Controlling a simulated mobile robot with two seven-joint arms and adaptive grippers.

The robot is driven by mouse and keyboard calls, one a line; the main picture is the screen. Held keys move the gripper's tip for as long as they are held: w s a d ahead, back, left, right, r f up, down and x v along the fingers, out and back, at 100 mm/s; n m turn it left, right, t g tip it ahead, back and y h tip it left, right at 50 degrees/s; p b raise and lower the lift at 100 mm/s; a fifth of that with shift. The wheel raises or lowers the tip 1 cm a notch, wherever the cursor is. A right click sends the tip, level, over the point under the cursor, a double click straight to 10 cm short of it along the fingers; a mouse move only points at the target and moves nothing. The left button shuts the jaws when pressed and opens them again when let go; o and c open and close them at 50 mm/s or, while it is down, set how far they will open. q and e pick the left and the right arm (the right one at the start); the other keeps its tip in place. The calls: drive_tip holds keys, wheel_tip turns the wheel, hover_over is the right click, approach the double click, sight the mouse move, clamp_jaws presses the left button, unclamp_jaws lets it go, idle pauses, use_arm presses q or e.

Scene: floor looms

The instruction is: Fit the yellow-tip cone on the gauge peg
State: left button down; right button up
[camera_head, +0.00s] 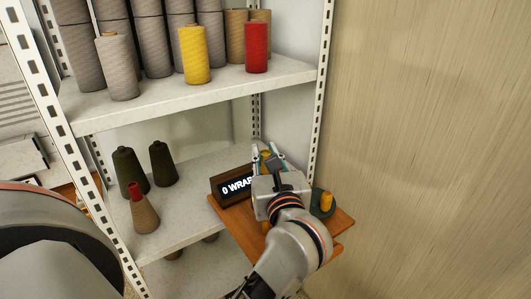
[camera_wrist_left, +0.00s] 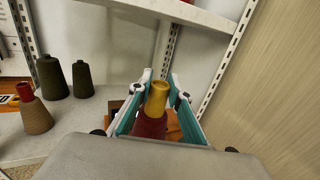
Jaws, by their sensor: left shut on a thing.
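My left gripper (camera_head: 268,152) is above the wooden gauge board (camera_head: 245,236) and shut on the yellow-tip cone. In the left wrist view, the gripper's teal fingers (camera_wrist_left: 158,92) flank this dark red cone (camera_wrist_left: 150,125), its yellow tip (camera_wrist_left: 157,97) pointing up. The cone's lower end is hidden. My right gripper is not in view.
Two dark green cones (camera_head: 129,171) and a brown red-tip cone (camera_head: 145,213) stand on the lower shelf at left. The upper shelf (camera_head: 205,92) holds grey, yellow, red and tan spools. A shelf post (camera_head: 318,95) and a wall (camera_head: 425,130) lie to the right.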

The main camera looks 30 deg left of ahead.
sight(265, 171)
use_arm(q)
drive_tip(key=shift+f+b, duration=0.5)
drive_tip(key=shift+f, duration=0.1)
drive_tip(key=shift+f+b, duration=1.2)
drive_tip(key=shift+f, duration=0.6)
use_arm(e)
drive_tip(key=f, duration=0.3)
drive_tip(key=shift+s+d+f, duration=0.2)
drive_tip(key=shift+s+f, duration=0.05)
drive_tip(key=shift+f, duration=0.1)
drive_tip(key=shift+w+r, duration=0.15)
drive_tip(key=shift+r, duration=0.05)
use_arm(q)
drive_tip(key=shift+f, duration=0.1)
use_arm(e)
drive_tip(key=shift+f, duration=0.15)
use_arm(q)
drive_tip(key=shift+f+b, duration=1.15)
drive_tip(key=shift+f, duration=0.3)
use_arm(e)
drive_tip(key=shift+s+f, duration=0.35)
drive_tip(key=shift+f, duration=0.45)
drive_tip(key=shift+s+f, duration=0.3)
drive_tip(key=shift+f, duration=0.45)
use_arm(q)
drive_tip(key=shift+f, duration=0.15)
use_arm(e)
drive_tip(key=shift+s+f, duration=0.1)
